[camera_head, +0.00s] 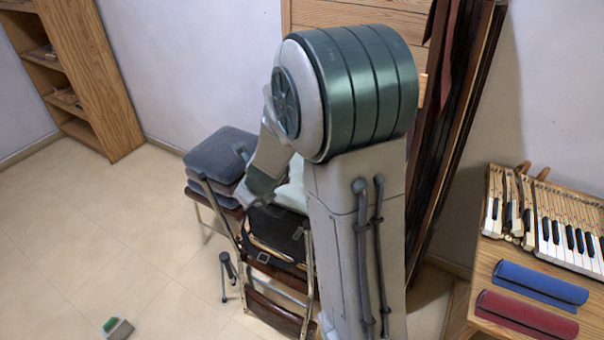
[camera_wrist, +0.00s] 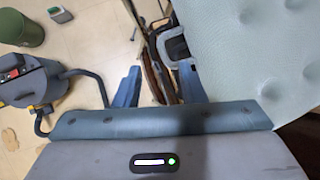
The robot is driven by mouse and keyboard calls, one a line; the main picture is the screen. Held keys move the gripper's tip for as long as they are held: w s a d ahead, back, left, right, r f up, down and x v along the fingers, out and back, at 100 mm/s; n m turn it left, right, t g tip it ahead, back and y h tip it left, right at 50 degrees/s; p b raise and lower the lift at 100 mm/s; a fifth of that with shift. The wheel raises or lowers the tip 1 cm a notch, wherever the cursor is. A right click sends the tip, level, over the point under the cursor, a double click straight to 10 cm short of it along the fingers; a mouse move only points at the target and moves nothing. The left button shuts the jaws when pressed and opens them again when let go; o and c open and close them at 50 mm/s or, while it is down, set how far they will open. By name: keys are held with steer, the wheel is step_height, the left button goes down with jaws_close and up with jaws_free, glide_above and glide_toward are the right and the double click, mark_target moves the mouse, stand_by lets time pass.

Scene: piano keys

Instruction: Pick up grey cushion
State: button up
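A stack of dark grey cushions (camera_head: 217,150) sits on a chair left of my arm in the head view. A pale grey-green tufted cushion (camera_wrist: 265,55) fills the right of the wrist view. A pale patch (camera_head: 292,188), partly hidden behind my arm in the head view, may be the same cushion. I cannot tell which one is the grey cushion. My gripper (camera_head: 250,196) points down by the right side of the dark stack, above the folding chairs. In the wrist view my gripper (camera_wrist: 159,88) has its fingers apart, with no cushion between them.
A brown folding chair (camera_head: 272,310) stands below my gripper, with a dark bag (camera_head: 275,238) against it. A table at right holds piano keys (camera_head: 570,240) and blue and red rolls. In the wrist view a vacuum cleaner (camera_wrist: 32,85) and green bin (camera_wrist: 22,28) stand left. Floor at left is mostly clear.

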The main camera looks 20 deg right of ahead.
steer(key=shift+b+x, duration=0.95)
steer(key=shift+x, duration=2.55)
steer(key=shift+w+d+r, duration=0.1)
steer(key=shift+w+d, duration=0.05)
jaws_close()
